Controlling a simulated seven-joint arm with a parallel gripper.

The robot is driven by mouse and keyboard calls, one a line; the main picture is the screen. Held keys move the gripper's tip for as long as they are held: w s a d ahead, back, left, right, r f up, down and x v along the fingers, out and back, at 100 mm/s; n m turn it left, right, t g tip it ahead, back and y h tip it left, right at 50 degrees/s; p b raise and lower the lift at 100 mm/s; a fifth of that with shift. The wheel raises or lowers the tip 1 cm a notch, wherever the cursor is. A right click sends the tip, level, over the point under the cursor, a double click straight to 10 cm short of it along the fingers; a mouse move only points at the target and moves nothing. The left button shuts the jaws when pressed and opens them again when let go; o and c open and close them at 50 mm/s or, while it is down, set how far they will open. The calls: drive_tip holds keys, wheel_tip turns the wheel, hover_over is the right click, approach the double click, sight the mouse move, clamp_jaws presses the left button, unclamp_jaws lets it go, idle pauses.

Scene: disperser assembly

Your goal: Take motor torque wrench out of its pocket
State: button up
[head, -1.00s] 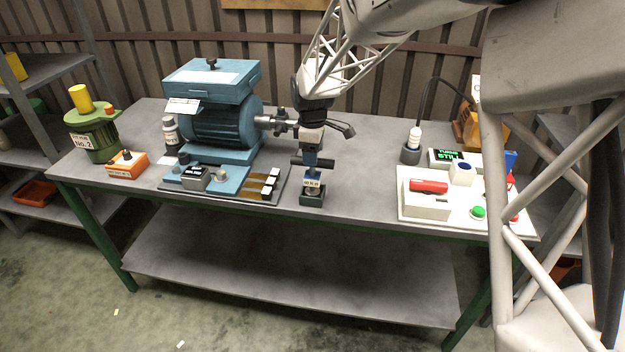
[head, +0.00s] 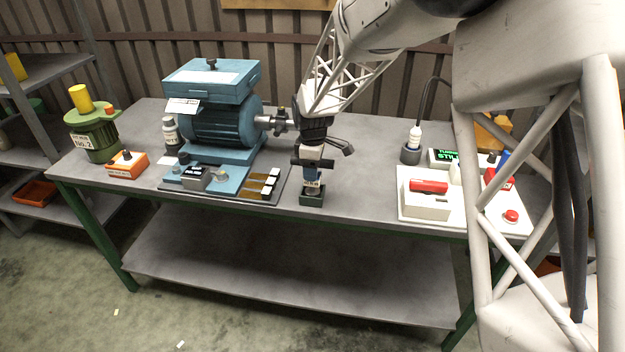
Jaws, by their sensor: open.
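The motor torque wrench (head: 312,184) stands upright in a small dark green pocket block (head: 312,200) near the front edge of the table. The jaws are open. The fingers and the top of the wrench overlap in this view, so I cannot tell whether they touch.
A blue motor (head: 217,122) with its base and a row of terminals (head: 262,184) stands close on the left. A white control panel (head: 428,212) lies to the right, partly behind my arm. The tabletop (head: 358,190) between block and panel is clear.

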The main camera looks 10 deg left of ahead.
drive_tip(key=shift+c, duration=0.2)
clamp_jaws()
drive_tip(key=shift+r, duration=0.1)
drive_tip(key=shift+r, duration=1.65)
drive_tip(key=s+d, duration=0.3)
drive_tip(key=s, duration=0.4)
drive_tip(key=s+d+r, duration=0.1)
drive_tip(key=s+d, duration=0.2)
drive_tip(key=s, duration=0.4)
drive_tip(key=shift+s+d+r, duration=0.25)
drive_tip(key=shift+d+r, duration=0.05)
drive_tip(key=shift+d, duration=0.05)
